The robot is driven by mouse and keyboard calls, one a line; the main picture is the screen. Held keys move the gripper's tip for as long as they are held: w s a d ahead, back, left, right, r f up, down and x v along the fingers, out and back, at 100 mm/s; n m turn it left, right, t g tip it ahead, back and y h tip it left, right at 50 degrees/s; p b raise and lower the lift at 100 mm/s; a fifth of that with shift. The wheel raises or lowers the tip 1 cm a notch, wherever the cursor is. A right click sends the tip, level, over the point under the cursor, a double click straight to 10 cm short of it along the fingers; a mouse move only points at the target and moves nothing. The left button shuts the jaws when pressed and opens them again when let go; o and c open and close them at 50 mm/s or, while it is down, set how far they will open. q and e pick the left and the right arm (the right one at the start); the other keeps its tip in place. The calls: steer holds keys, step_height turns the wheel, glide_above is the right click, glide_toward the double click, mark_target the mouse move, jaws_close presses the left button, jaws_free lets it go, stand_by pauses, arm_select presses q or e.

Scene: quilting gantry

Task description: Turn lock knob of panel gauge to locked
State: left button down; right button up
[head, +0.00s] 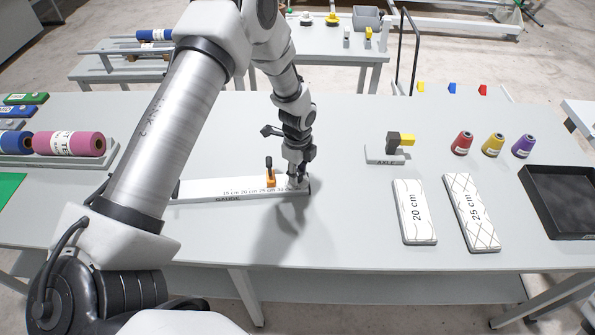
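The panel gauge (225,189) is a long white bar with cm marks and the word GAUGE, lying on the table at centre left. An orange slider (271,182) sits on it, with a black upright lock knob (268,164) on top. My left gripper (298,181) points down over the gauge's right end, just right of the slider and apart from the knob. Its fingers are small and dark here, and I cannot tell how far apart they are. They partly hide the right end of the scale. My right gripper is not in view.
An axle block (385,154), several thread cones (493,144), a 20 cm panel (415,212), a 25 cm panel (471,213) and a black tray (562,202) are to the right. Fabric rolls (69,144) lie left. The table (345,235) is clear in front of the gauge.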

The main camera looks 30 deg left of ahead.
arm_select(q)
steer(key=shift+n, duration=0.4)
steer(key=n, duration=0.2)
steer(key=shift+f+n, duration=0.1)
steer(key=shift+n, duration=0.2)
steer(key=n, duration=0.4)
steer(key=shift+n, duration=0.3)
steer(key=n, duration=0.4)
steer(key=shift+n+p, duration=0.6)
steer(key=shift+n, duration=1.7)
